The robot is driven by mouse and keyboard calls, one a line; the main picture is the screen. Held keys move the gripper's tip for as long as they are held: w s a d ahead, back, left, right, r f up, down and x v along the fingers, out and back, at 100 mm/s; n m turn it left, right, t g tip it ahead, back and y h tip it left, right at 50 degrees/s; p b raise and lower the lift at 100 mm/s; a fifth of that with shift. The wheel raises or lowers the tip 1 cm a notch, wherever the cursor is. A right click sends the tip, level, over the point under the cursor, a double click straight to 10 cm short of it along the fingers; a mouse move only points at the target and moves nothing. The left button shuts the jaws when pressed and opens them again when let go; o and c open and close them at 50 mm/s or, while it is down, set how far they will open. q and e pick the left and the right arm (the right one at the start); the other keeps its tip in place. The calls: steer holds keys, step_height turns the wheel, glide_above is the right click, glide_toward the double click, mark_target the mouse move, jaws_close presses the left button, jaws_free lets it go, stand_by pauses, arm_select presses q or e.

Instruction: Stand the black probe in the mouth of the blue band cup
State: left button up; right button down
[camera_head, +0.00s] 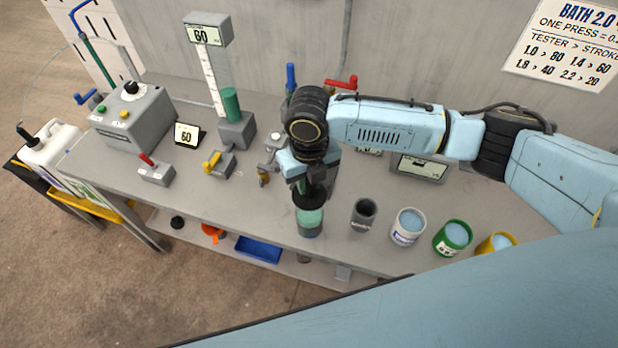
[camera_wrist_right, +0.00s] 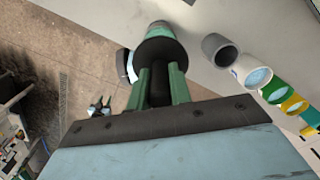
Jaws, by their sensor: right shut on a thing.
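My right gripper (camera_head: 312,184) points down over the front of the bench and is shut on the black probe (camera_head: 308,200), whose dark, wide collar shows below the fingers. In the right wrist view the probe (camera_wrist_right: 159,86) stands between the green fingers. A teal piece (camera_head: 310,218) lies directly below the collar; I cannot tell whether it belongs to the probe or is separate. The blue band cup (camera_head: 407,227), white with a blue mark and light blue inside, stands to the right of the probe, apart from it. It also shows in the right wrist view (camera_wrist_right: 240,76).
A grey cup (camera_head: 363,215) stands between the probe and the blue band cup. A green cup (camera_head: 450,245) and a yellow cup (camera_head: 483,246) stand further right. Levers, a control box (camera_head: 130,120) and a post (camera_head: 236,130) occupy the bench's left and back.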

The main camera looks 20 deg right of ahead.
mark_target(309, 198)
steer(key=shift+f+b, duration=1.15)
steer(key=shift+f, duration=1.55)
steer(key=shift+p, duration=0.3)
steer(key=shift+f, duration=0.15)
steer(key=shift+f+b, duration=0.5)
steer(key=shift+f, duration=0.3)
steer(key=shift+r, duration=0.1)
steer(key=shift+f+p, duration=0.2)
steer(key=shift+p, duration=0.2)
